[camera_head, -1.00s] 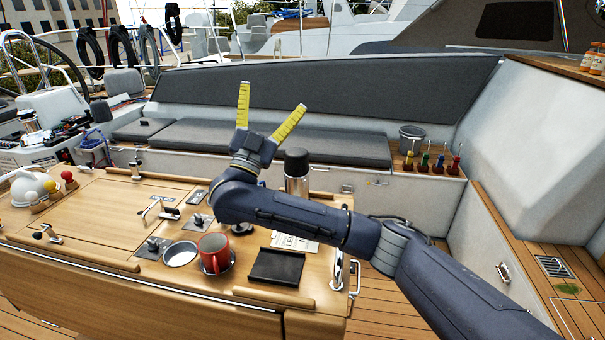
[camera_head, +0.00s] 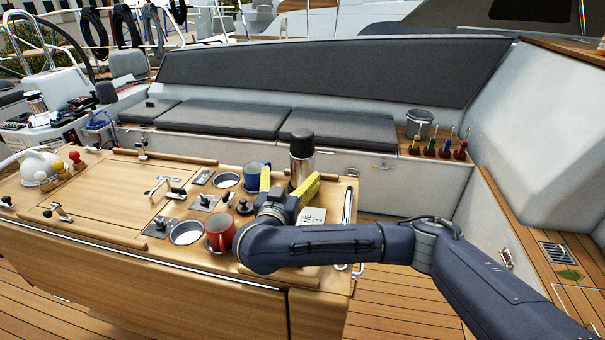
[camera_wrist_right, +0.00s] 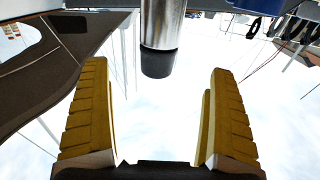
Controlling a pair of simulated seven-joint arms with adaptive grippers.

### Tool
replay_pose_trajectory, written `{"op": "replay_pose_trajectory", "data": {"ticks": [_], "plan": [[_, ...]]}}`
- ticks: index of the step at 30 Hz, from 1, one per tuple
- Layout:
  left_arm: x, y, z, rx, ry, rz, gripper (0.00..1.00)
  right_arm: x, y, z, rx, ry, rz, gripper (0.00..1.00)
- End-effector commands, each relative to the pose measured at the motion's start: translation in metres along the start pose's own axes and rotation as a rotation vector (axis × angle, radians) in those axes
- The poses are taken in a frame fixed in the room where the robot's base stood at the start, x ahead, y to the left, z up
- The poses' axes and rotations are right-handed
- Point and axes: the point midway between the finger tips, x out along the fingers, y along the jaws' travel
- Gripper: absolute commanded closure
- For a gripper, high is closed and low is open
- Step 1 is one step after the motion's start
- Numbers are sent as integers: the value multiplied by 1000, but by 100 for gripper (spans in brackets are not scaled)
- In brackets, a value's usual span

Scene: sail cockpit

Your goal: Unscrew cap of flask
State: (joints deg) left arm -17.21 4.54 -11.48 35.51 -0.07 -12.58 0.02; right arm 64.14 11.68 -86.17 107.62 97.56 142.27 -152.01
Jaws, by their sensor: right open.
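The flask (camera_head: 300,168) stands upright at the right end of the wooden cockpit table. It has a silver metal body and a black cap (camera_head: 301,143). My right gripper (camera_head: 288,183) is open, its yellow fingers spread in front of and below the cap in the head view. In the right wrist view the flask (camera_wrist_right: 163,22) hangs upside down in the picture, with its black cap (camera_wrist_right: 158,63) centred beyond and between the open fingertips (camera_wrist_right: 153,75). Nothing is between the fingers. My left gripper is not in view.
A red mug (camera_head: 219,232) sits just left of my right gripper, and a blue mug (camera_head: 253,176) is behind it, near the flask. A grey cushioned bench (camera_head: 250,117) lies behind the table.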

Motion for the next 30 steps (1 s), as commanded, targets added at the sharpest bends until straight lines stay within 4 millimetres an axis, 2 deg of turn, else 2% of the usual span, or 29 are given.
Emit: {"op": "replay_pose_trajectory", "data": {"ticks": [12, 18, 23, 30], "plan": [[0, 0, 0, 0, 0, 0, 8, 64, 1, -2, -1, 3, 3, 7], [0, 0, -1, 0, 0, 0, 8, 80, 1, -1, 1, 2, 2, 7], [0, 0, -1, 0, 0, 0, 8, 84, 1, -2, 1, 2, 1, 7], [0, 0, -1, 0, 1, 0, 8, 112, 3, -7, 1, 4, 4, 7]]}}
